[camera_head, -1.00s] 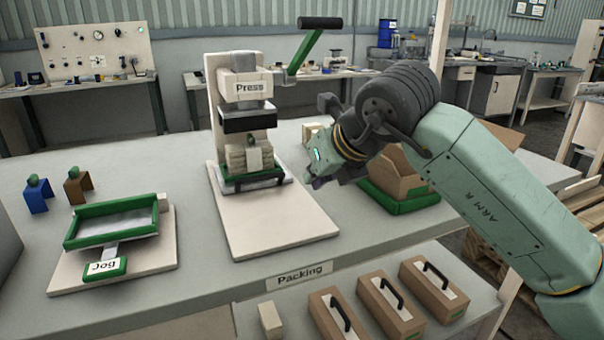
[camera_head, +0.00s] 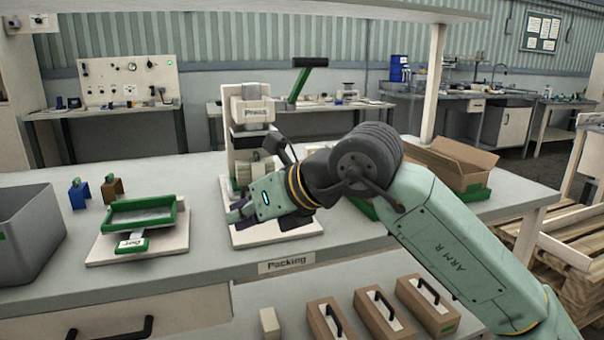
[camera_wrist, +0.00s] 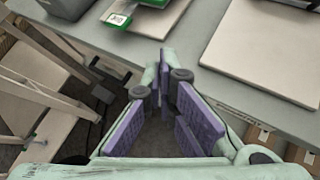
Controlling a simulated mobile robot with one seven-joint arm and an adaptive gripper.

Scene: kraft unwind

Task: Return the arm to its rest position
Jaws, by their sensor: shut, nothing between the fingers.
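The jog stand (camera_head: 137,240) with its green frame is left of the press, near a grey bin (camera_head: 25,232). An open cardboard box (camera_head: 455,165) stands on the right of the bench. Several brown boxes (camera_head: 378,318) with handles sit on the lower shelf.

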